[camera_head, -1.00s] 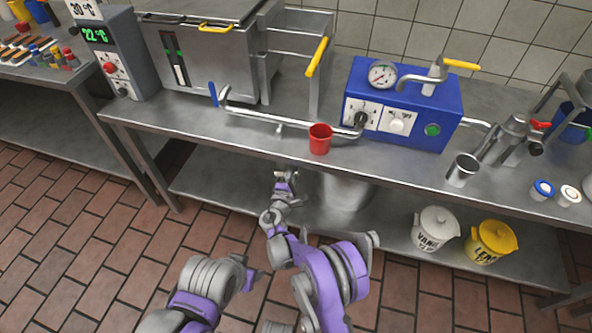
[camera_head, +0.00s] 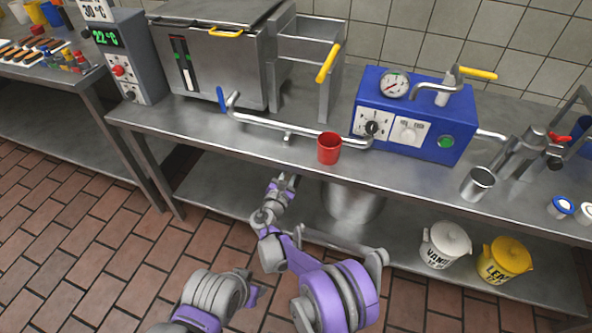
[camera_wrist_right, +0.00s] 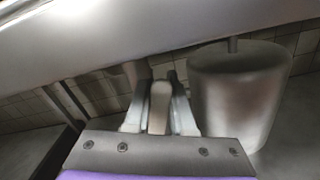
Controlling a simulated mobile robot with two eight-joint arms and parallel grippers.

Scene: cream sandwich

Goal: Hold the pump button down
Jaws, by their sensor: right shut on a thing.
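The pump is a blue box (camera_head: 417,112) on the steel counter, with a round gauge (camera_head: 394,84), a black dial (camera_head: 372,128) and a white switch (camera_head: 407,132). Its green button (camera_head: 446,141) is on the front face at the right, and nothing touches it. My right gripper (camera_head: 283,183) is low, below the counter's front edge and well left of the button. In the right wrist view my right gripper (camera_wrist_right: 160,110) has its fingers around a narrow pale piece (camera_wrist_right: 160,100), whose identity I cannot tell. Of my left arm only links show at the bottom.
A red cup (camera_head: 329,148) stands at the counter's front edge under a pipe (camera_head: 290,127). A metal cup (camera_head: 477,184) stands right of the pump. A steel pot (camera_wrist_right: 240,90) is below the counter, beside my right gripper. White (camera_head: 445,245) and yellow (camera_head: 505,260) tubs sit on the lower shelf.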

